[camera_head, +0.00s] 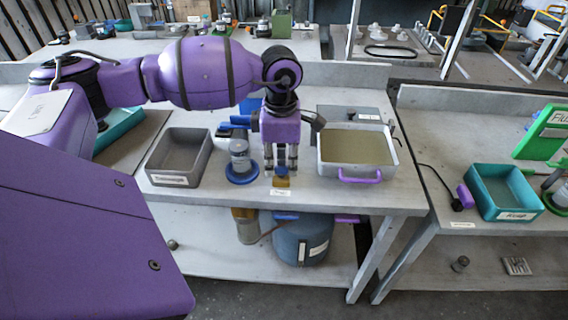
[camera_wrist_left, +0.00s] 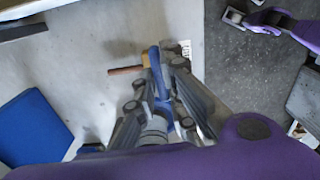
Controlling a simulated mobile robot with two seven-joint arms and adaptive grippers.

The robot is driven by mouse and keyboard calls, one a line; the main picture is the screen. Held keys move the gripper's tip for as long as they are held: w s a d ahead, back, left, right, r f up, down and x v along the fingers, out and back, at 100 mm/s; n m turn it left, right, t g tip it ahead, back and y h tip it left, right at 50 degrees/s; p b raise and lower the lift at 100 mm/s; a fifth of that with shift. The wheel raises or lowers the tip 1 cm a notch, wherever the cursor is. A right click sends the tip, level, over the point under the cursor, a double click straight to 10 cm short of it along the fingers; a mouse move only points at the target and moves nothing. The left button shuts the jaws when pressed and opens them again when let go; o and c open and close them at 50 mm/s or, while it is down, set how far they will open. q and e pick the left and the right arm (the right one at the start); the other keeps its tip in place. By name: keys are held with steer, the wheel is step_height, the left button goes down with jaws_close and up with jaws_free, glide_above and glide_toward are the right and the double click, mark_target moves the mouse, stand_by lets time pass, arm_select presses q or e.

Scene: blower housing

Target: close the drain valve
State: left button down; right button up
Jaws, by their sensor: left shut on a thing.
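My left gripper (camera_head: 281,172) points down at the front edge of the middle workbench. Its fingers are shut on a narrow blue part, which looks like the drain valve's handle (camera_wrist_left: 157,73) in the left wrist view. A small brass-coloured piece, apparently the valve body (camera_head: 282,183), shows just below the fingertips; it also shows beside the blue part in the wrist view (camera_wrist_left: 146,61). A thin brown rod (camera_wrist_left: 124,70) points left from it. The fingers hide much of the valve, and I cannot tell how far it is turned. My right gripper is not in view.
A grey bin (camera_head: 152,160) stands left of the gripper, a small canister (camera_head: 240,155) on a blue base closer. A tray with tan contents (camera_head: 322,170) stands to the right. A blue tank (camera_head: 288,246) sits on the shelf below. The bench (camera_head: 400,195) is bare at front right.

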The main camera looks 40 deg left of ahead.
mark_target(281, 166)
arm_select(q)
steer(key=shift+m, duration=0.5)
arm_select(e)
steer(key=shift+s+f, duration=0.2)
arm_select(q)
steer(key=c, duration=1.8)
jaws_free()
steer(key=shift+r, duration=0.1)
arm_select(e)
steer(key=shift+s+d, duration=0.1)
arm_select(q)
step_height(281, 166, up, 12)
steer(key=shift+f, duration=0.1)
